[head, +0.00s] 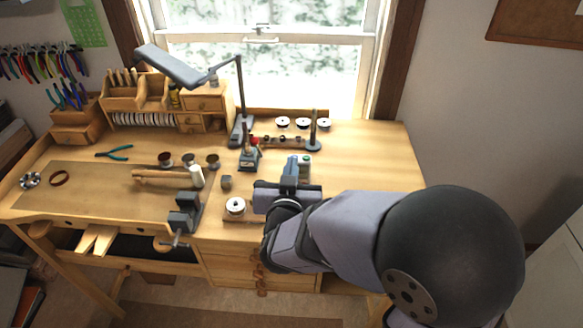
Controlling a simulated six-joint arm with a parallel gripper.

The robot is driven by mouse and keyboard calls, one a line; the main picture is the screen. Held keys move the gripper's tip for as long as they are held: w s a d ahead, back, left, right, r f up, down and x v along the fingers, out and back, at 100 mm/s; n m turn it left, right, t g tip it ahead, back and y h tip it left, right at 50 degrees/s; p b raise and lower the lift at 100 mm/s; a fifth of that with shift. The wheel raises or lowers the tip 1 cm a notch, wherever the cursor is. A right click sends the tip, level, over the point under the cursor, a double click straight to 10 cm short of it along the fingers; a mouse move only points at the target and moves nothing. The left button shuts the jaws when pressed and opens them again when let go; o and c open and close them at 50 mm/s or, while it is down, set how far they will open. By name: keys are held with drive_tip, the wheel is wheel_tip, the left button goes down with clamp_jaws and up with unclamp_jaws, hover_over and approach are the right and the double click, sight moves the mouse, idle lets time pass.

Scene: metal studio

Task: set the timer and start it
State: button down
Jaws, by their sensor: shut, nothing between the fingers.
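A round white dial with a dark centre (235,205) sits at the front of the bench on a low wooden base, and it looks like the timer. My gripper (292,160) is to the right of the dial and farther back, over the bench top. Its fingers are together with nothing between them. My gripper and wrist hide the right part of the base, so any button there cannot be seen. The dial's markings are too small to read.
A small green-topped container (305,160) stands close to the right of my fingers. A dark vise (184,212) and a mallet (170,177) lie left of the dial. A lamp (240,100) stands behind. The bench's right side (375,155) is clear.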

drive_tip(key=shift+b, duration=0.65)
drive_tip(key=shift+s+r+b, duration=0.2)
drive_tip(key=shift+r+b, duration=0.05)
drive_tip(key=shift+b, duration=0.1)
drive_tip(key=shift+w, duration=0.1)
drive_tip(key=w+f+p, duration=0.3)
drive_tip(key=w+f, duration=0.3)
drive_tip(key=w, duration=0.3)
drive_tip(key=shift+w+f, duration=0.2)
drive_tip(key=shift+w, duration=0.1)
idle(0.6)
